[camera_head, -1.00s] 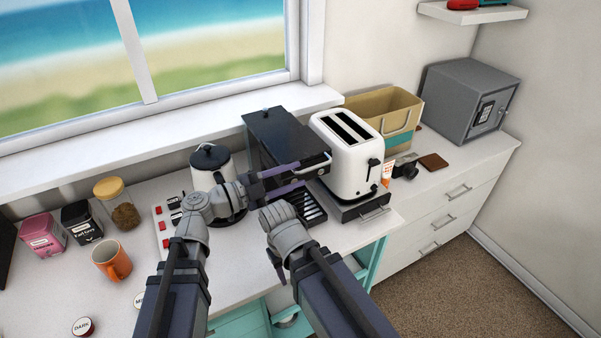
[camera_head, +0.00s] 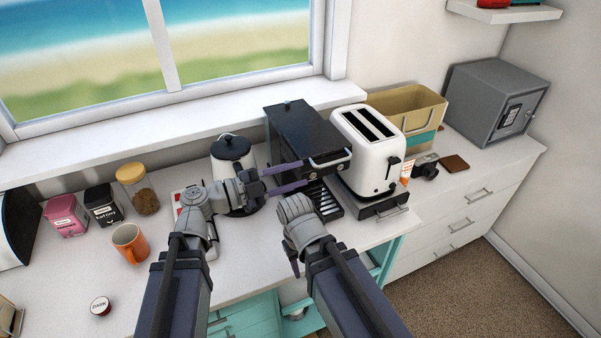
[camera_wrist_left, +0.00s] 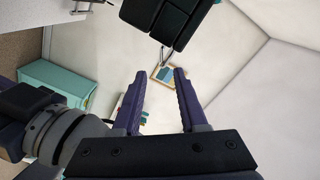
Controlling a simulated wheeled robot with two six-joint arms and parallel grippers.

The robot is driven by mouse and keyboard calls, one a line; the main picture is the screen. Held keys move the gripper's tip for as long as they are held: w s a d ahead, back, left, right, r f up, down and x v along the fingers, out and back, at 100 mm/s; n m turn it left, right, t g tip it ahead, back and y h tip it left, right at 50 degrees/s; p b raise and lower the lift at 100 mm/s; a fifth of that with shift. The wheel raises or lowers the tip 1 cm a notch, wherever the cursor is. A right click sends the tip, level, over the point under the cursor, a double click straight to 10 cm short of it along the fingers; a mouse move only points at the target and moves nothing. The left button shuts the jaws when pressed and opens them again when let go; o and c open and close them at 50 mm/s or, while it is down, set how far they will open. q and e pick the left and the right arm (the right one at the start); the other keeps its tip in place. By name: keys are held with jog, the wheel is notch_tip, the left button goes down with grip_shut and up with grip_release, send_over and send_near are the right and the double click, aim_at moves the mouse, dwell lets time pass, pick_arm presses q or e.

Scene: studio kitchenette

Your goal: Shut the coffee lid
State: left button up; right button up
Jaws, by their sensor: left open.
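The black coffee machine (camera_head: 309,132) stands on the counter between the kettle and the toaster. Its dark top lid (camera_head: 296,122) looks flat and lowered, but I cannot tell whether it is fully shut. My left gripper (camera_head: 304,175) is open and empty, its two purple fingers pointing right, just in front of the machine's front face. Those fingers also show in the left wrist view (camera_wrist_left: 161,76), with nothing between them. My right gripper (camera_head: 294,262) points down at the counter's front edge; its jaws are mostly hidden behind its own wrist.
A white toaster (camera_head: 366,158) stands close to the machine's right side, a kettle (camera_head: 231,153) to its left. An orange mug (camera_head: 130,242), tins and a jar (camera_head: 137,190) are further left. A grey safe (camera_head: 497,100) is at the far right. The front left counter is mostly clear.

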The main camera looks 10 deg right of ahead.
pick_arm(q)
jog(key=v, duration=0.4)
jog(key=shift+s+a, duration=0.15)
jog(key=shift+a, duration=0.2)
dwell(0.7)
